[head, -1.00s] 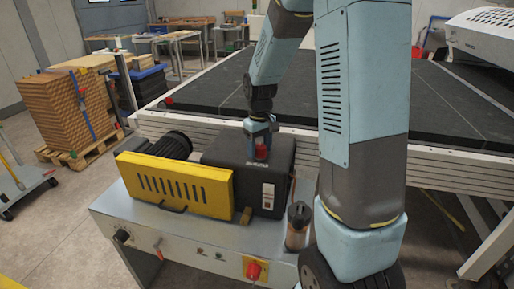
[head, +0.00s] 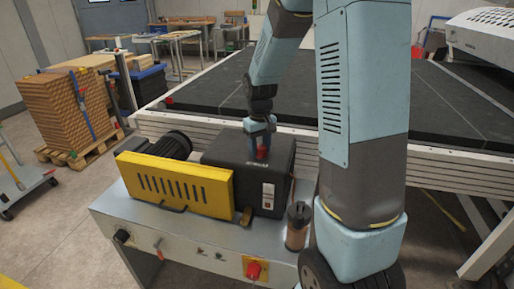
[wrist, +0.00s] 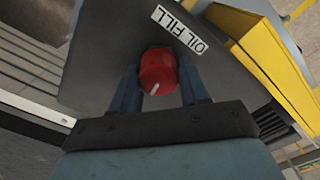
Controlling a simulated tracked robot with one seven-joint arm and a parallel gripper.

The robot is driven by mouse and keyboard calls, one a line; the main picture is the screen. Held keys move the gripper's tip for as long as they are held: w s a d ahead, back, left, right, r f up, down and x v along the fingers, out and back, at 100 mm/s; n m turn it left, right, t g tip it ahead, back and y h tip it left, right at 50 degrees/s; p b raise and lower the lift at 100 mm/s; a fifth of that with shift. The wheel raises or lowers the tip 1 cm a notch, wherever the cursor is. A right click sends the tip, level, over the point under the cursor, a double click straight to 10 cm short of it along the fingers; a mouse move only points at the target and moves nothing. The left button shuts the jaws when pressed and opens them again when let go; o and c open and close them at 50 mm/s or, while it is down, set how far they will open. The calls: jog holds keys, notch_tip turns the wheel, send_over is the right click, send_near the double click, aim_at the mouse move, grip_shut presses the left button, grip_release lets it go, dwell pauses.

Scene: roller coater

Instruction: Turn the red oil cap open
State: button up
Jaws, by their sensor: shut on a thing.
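The red oil cap (wrist: 158,70) sits on top of the dark housing (wrist: 105,45), beside a white "OIL FILL" label (wrist: 179,29). A pale line marks the cap's face. My gripper (wrist: 160,86) is shut on the cap, with one blue finger on each side of it in the wrist view. The cap's underside and thread are hidden.
A yellow guard (head: 175,182) and dark motor (head: 160,146) stand left of the housing. A red knob (head: 254,270) is on the bench front. The conveyor (head: 440,105) lies behind.

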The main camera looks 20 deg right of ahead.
aim_at(260, 145)
jog(key=o, duration=1)
notch_tip(260, 145, up, 14)
jog(key=shift+f, duration=0.15)
jog(key=s+r+m+t, duration=0.1)
jog(key=s+r+t, duration=0.1)
jog(key=s, duration=0.6)
jog(key=s+r+t, duration=0.1)
jog(key=s+r, duration=0.1)
jog(key=s, duration=0.6)
jog(key=s+r+m+t, duration=0.1)
jog(key=s+r+t, duration=0.1)
jog(key=s, duration=0.6)
jog(key=shift+s+a+r+m+t, duration=0.1)
jog(key=shift+a+r+m+t, duration=0.2)
jog(key=shift+a+r, duration=0.1)
